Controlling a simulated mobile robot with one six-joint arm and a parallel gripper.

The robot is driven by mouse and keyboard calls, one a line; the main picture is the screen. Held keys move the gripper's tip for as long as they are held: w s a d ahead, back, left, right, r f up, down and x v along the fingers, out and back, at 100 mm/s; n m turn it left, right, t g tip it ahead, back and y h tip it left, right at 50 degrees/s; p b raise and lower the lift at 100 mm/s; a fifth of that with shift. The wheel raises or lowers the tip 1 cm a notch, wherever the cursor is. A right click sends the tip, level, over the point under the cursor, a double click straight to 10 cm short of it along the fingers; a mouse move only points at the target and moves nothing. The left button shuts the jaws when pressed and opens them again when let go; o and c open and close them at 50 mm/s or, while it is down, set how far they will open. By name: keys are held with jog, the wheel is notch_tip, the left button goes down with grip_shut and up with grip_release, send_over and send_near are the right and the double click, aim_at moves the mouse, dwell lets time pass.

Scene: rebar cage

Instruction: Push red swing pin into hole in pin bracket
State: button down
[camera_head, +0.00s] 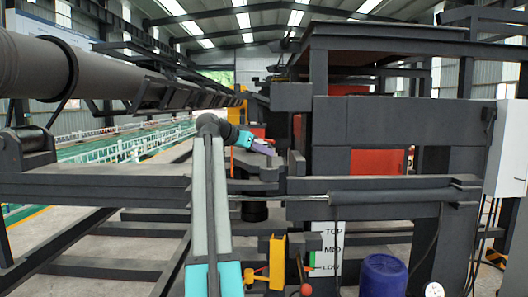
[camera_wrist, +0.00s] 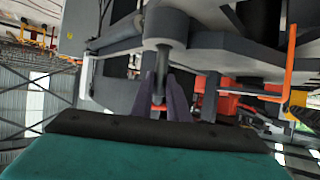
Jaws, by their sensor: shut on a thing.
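My gripper (camera_head: 264,149) reaches forward at the middle of the head view, its purple fingers against the dark steel frame. In the wrist view the two purple fingers of my gripper (camera_wrist: 163,98) are close together, with a small red piece, seemingly the red swing pin (camera_wrist: 158,104), between them. Most of the pin is hidden by the fingers. Just beyond them is a grey bracket, seemingly the pin bracket (camera_wrist: 172,27), with a round boss and a darker grey rod. I cannot tell whether the pin is in the hole.
A long horizontal cylinder (camera_head: 400,197) crosses the frame at the right. A yellow post (camera_head: 277,262) and a blue drum (camera_head: 384,275) stand low in front. A large dark pipe (camera_head: 40,68) runs along the upper left. An orange bar (camera_wrist: 290,65) shows in the wrist view.

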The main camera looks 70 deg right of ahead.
aim_at(263, 169)
jog(key=shift+f+b, duration=1)
jog(key=shift+f, duration=1.15)
dwell(0.5)
jog(key=c, duration=1.6)
grip_release()
jog(key=shift+c, duration=0.2)
jog(key=shift+a+f, duration=0.1)
jog(key=shift+w+a, duration=0.1)
jog(key=b+v, duration=0.1)
jog(key=v, duration=0.3)
jog(key=b+v, duration=0.1)
jog(key=v, duration=0.4)
jog(key=b+v, duration=0.1)
jog(key=v, duration=0.3)
jog(key=shift+a+r, duration=0.2)
jog(key=shift+r, duration=0.25)
